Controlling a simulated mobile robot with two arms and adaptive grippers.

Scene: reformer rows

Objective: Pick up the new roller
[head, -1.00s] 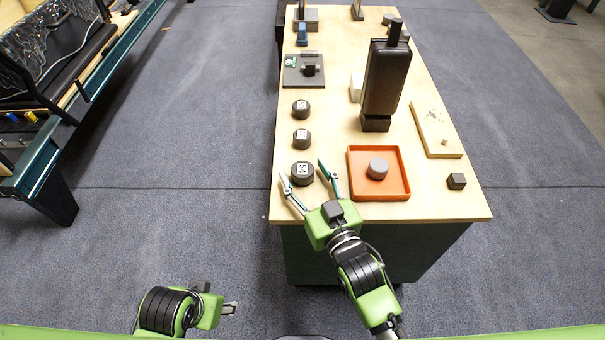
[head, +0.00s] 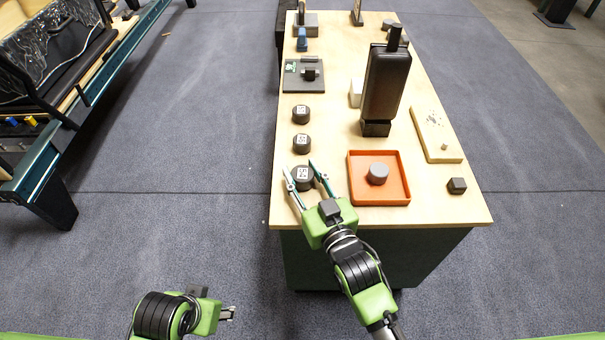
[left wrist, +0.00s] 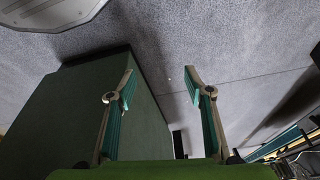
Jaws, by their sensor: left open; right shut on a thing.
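Three dark rollers with white labels stand in a row along the left edge of the workbench: a far one (head: 301,114), a middle one (head: 301,143) and a near one (head: 302,179). My right gripper (head: 301,169) is shut on the near roller, with one finger on each side of it. The roller still appears to be at bench height; I cannot tell whether it touches the top. A grey roller (head: 378,173) sits in an orange tray (head: 402,200). My left gripper (head: 229,313) is open and empty, low over the floor left of the bench; its spread fingers show in the left wrist view (left wrist: 158,88).
The wooden bench (head: 335,216) also holds a tall black bottle-like object (head: 386,82), a light board (head: 436,138), a small dark cube (head: 457,186) and a dark plate (head: 292,76). A reformer frame (head: 85,89) stands at the left. The carpet between is clear.

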